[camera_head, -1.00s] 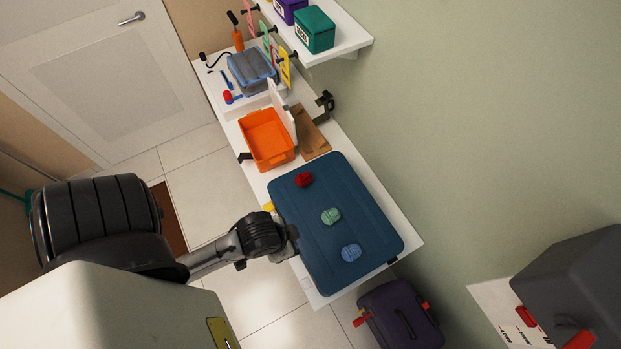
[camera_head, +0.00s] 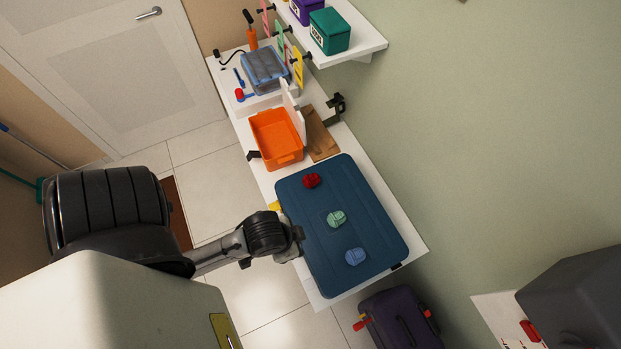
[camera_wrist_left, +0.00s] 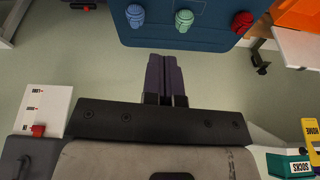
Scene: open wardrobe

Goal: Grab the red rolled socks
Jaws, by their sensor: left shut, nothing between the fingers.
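The red rolled socks (camera_head: 312,181) lie on the far end of a blue case (camera_head: 345,195). A green roll (camera_head: 336,219) and a blue roll (camera_head: 355,257) lie in line with them on the case. In the left wrist view the red socks (camera_wrist_left: 242,22) are at the upper right, apart from my left gripper (camera_wrist_left: 166,58). Its fingers are together and empty, pointing toward the case's edge. In the head view my left arm reaches the case's left side; its fingertips cannot be made out. My right gripper is not in view.
An orange bin (camera_head: 275,138) stands on the white bench beyond the case. A shelf (camera_head: 350,55) with a green box (camera_head: 330,32) juts out above the back. A purple suitcase (camera_head: 398,318) stands by the near end. The case surface around the rolls is clear.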

